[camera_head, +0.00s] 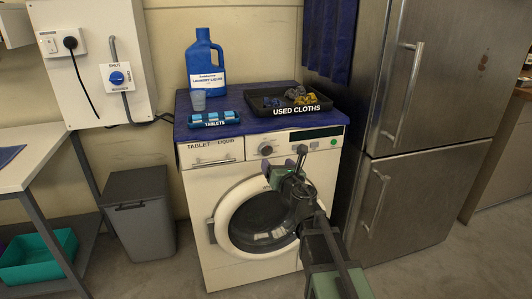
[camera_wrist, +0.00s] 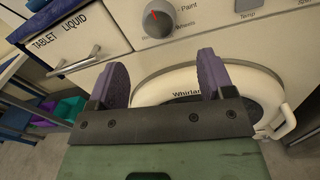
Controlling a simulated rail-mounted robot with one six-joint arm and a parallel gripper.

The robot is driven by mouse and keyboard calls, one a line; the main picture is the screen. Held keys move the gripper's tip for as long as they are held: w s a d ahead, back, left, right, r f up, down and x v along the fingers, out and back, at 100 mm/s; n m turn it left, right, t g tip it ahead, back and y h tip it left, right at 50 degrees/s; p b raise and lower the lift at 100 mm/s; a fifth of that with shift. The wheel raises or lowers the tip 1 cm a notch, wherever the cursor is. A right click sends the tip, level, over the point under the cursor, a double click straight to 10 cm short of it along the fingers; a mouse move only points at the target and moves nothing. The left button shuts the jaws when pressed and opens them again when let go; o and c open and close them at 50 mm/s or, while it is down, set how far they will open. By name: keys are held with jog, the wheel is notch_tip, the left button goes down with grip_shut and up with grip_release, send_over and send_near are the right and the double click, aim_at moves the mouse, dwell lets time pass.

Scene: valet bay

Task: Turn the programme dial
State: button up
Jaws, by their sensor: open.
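The programme dial (camera_head: 266,150) is a round grey knob on the front panel of the white washing machine (camera_head: 196,245). In the wrist view the dial (camera_wrist: 158,18) shows at the top with a red mark near its upper edge; labels beside it include "Paint". My gripper (camera_head: 280,167) is in front of the panel, a little below and right of the dial in the head view. In the wrist view my gripper's (camera_wrist: 162,70) two purple fingers stand wide apart with nothing between them. The dial lies beyond the fingertips, apart from them.
A drawer (camera_head: 212,152) marked "TABLET" and "LIQUID" is left of the dial. The round door (camera_head: 228,232) is below. On top are a blue jug (camera_head: 204,62), a cup (camera_head: 198,100), tablets (camera_head: 214,118) and a black cloth tray (camera_head: 262,112). A fridge (camera_head: 440,130) stands close on the right.

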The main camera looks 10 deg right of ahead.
aim_at(267, 152)
jog(key=w, duration=0.3)
jog(key=w+a, duration=0.1)
jog(key=w, duration=0.4)
jog(key=shift+w+a, duration=0.25)
jog(key=shift+w, duration=0.1)
jog(key=shift+c, duration=0.2)
jog(key=c, duration=0.9)
